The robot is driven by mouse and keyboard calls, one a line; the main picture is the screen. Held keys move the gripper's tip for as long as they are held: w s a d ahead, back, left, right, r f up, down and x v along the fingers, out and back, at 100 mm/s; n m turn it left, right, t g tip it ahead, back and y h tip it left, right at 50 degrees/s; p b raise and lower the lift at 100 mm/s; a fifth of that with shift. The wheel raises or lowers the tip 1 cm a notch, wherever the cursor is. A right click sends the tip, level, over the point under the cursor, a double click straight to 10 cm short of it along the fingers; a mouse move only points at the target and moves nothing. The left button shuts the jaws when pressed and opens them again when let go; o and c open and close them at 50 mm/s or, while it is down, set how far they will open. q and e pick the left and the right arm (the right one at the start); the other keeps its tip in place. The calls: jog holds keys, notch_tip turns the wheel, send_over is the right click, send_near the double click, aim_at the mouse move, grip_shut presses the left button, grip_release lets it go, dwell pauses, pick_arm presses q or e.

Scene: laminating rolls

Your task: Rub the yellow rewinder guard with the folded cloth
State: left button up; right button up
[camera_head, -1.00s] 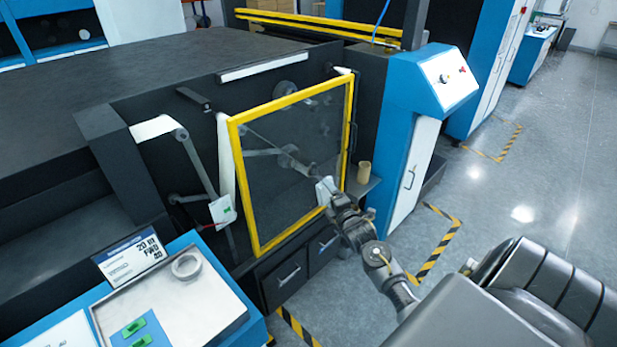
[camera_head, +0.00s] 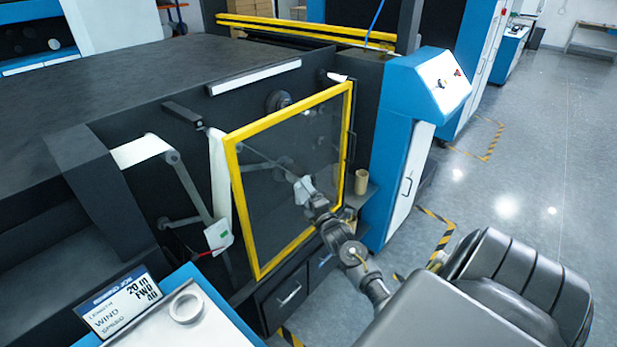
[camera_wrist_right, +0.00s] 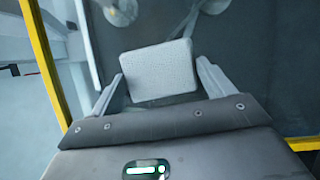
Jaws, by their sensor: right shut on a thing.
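The yellow-framed rewinder guard (camera_head: 233,180) stands upright on the front of the dark machine, with a see-through pane (camera_head: 265,205). My right gripper (camera_head: 306,188) is in front of the pane, at its middle right. It is shut on the folded cloth (camera_wrist_right: 158,72), a pale grey-white pad that shows between the two fingers in the right wrist view. The cloth also shows small in the head view (camera_head: 302,190). It lies over the pane, inside the yellow frame; whether it touches the pane I cannot tell. My left gripper is not in view.
A blue cabinet (camera_head: 400,120) stands right of the guard. A cardboard core (camera_head: 361,182) sits on a small ledge beside the guard. A table with a tape ring (camera_head: 186,308) and a display sign (camera_head: 122,303) is at lower left. The floor at right is clear.

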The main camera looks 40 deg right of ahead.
jog(key=w, duration=0.1)
jog(key=w+b, duration=0.1)
jog(key=w, duration=0.1)
jog(key=shift+w+a+f, duration=0.15)
jog(key=shift+w+a, duration=0.1)
jog(key=shift+w, duration=0.1)
jog(key=shift+w+b, duration=0.3)
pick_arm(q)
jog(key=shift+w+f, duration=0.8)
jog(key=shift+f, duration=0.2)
pick_arm(e)
jog(key=shift+w, duration=0.1)
pick_arm(q)
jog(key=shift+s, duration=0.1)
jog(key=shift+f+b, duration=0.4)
jog(key=shift+b, duration=0.05)
pick_arm(e)
jog(key=shift+w+a, duration=0.1)
jog(key=shift+w, duration=0.7)
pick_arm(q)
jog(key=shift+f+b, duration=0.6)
pick_arm(e)
jog(key=d, duration=0.3)
jog(key=shift+d, duration=0.35)
jog(key=shift+w+d, duration=0.1)
